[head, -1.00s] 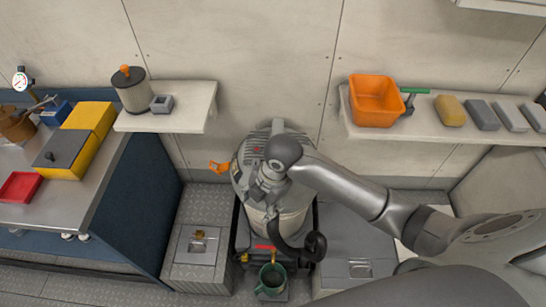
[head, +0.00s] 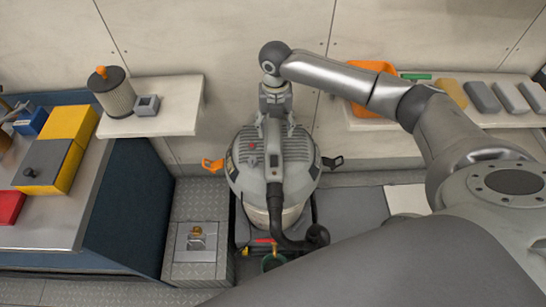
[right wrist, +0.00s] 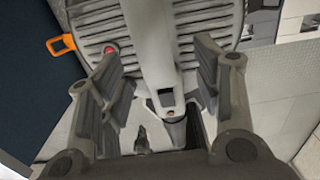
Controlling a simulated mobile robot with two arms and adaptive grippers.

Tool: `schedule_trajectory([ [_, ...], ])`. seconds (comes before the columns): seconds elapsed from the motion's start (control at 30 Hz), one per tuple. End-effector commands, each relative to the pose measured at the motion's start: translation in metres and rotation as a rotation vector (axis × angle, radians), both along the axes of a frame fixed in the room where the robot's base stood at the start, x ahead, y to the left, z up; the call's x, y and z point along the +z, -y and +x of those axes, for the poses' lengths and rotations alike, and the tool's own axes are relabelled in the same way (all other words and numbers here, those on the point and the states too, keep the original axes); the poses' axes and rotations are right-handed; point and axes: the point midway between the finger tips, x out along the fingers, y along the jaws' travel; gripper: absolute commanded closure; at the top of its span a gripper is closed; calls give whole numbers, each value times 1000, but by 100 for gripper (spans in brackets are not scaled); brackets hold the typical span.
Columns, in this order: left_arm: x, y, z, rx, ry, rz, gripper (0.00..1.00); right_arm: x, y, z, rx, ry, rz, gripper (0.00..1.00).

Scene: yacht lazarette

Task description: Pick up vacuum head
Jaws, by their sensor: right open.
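The vacuum head (head: 245,165) is a grey, ribbed dome with a raised central spine and a red button. It sits on the vacuum's pale drum, with an orange latch (head: 212,165) on its left and a black latch (head: 334,162) on its right. My right gripper (head: 276,128) is open and points down over the back part of the head. In the right wrist view its fingers (right wrist: 160,85) stand apart on either side of the spine, with nothing held. Whether they touch the head cannot be told. My left gripper is out of view.
A shelf (head: 150,122) with a filter and small grey box is at left, above a workbench (head: 60,232). A right shelf holds an orange bin (head: 372,80) and several blocks, partly behind my arm. A black hose (head: 290,240) hangs at the vacuum's front. A metal locker (head: 192,270) stands left.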

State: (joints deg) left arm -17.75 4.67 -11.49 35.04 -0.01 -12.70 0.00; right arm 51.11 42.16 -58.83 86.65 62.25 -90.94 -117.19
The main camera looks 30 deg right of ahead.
Motion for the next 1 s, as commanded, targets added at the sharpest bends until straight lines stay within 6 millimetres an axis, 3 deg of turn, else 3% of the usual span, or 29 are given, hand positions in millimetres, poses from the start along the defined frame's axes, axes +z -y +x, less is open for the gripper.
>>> schedule_trajectory([
  [0.17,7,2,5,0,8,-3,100,-13,-1,1,-1,0,-1,41],
  [0.43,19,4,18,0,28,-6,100,-51,-4,2,0,0,-1,41],
  [0.73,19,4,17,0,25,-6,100,-57,-4,3,-1,2,-1,41],
  [1.0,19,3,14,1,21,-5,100,-56,-3,3,-1,2,-1,76],
])
